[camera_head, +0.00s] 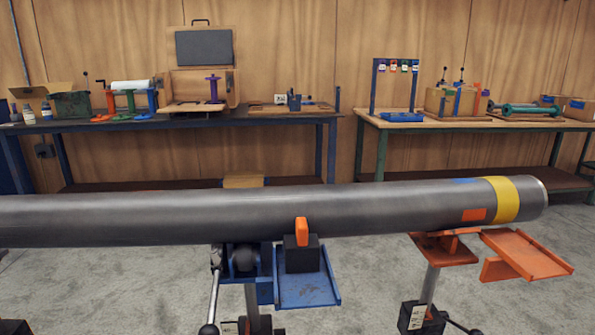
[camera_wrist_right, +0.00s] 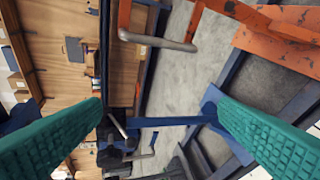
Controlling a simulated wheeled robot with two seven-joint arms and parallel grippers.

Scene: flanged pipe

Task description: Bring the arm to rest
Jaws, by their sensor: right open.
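My right gripper (camera_wrist_right: 160,106) shows only in the right wrist view. Its two green ridged fingers are wide apart, with nothing between them. Behind the fingers are grey floor, a blue bar and wood-coloured surfaces, seen turned on their side. Neither of my grippers shows in the head view, and my left gripper is in no view. A long grey pipe (camera_head: 150,215) lies across the head view, with a yellow band and an orange patch near its right end.
A blue stand with a tray (camera_head: 308,290) and an orange stand with a tray (camera_head: 525,252) are under the pipe. An orange-topped black block (camera_head: 302,255) is at the pipe's near side. Two workbenches (camera_head: 290,118) (camera_head: 470,124) hold several items at the back. Grey floor (camera_head: 130,290) is open in front.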

